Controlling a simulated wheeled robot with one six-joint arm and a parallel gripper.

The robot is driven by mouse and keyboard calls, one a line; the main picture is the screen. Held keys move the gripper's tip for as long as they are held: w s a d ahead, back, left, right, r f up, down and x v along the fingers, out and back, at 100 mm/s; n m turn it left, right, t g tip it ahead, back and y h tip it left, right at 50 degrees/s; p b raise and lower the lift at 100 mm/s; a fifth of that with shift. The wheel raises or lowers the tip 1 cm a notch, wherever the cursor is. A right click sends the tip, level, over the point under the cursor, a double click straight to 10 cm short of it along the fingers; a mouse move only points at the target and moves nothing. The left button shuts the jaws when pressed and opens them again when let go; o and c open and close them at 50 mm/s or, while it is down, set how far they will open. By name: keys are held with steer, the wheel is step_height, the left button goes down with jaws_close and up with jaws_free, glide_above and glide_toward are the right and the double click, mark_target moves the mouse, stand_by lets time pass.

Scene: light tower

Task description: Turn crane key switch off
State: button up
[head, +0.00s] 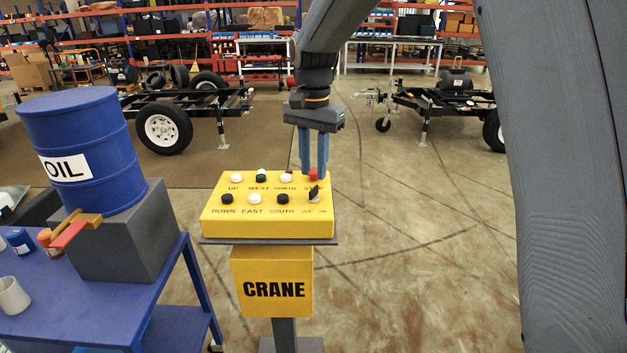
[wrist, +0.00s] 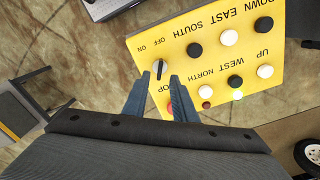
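The yellow crane control panel (head: 215,218) stands on a post with a CRANE sign. Its black key switch (head: 314,194) is at the front right corner, above the OFF and ON labels; it also shows in the wrist view (wrist: 160,68). I cannot tell which label the key points to. My gripper (head: 314,174) points down over the panel's right end. In the wrist view its two blue fingers (wrist: 159,80) are apart, with nothing held between them. The key appears just beyond the fingertips, in line with the gap. Contact is not visible.
The red STOP button (head: 313,173) is behind the key, partly hidden by the fingers. White and black buttons fill the panel's left part. A blue table (head: 90,315) with a blue oil drum (head: 75,140) on a grey block stands left. Floor right of the panel is clear.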

mark_target(314, 188)
steer(key=shift+f+p, duration=0.6)
steer(key=shift+f, duration=1.85)
jaws_close()
